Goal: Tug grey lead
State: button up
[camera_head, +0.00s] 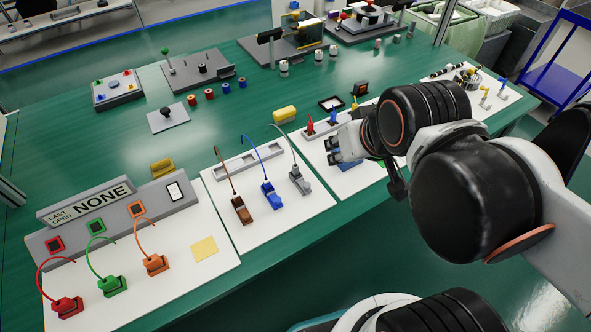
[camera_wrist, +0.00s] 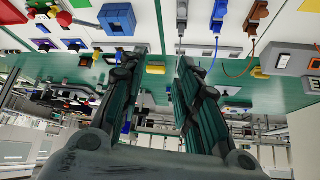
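The grey lead (camera_head: 299,182) has a grey plug lying on a white board (camera_head: 262,214), with a thin grey cable arching up behind it to a grey strip (camera_head: 250,158). It also shows in the wrist view (camera_wrist: 181,27), where the picture is upside down, near the top between the fingers. My gripper (camera_head: 333,148) is to the right of the grey lead, above the neighbouring board and apart from the lead. In the wrist view my gripper's (camera_wrist: 150,65) two fingers stand apart with nothing between them.
The blue lead (camera_head: 271,194) and brown lead (camera_head: 241,208) lie left of the grey one on the same board. A blue block (camera_head: 347,164) sits below my gripper.

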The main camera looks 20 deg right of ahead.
jog(key=m+g+p, duration=0.7)
jog(key=m+p, duration=0.1)
jog(key=m, duration=0.7)
send_over(295, 166)
notch_tip(295, 166, down, 11)
notch_tip(295, 166, down, 9)
jog(key=b, duration=0.7)
jog(key=shift+d+f, duration=0.1)
jog(key=shift+f, duration=0.1)
jog(key=shift+c, duration=0.4)
grip_shut()
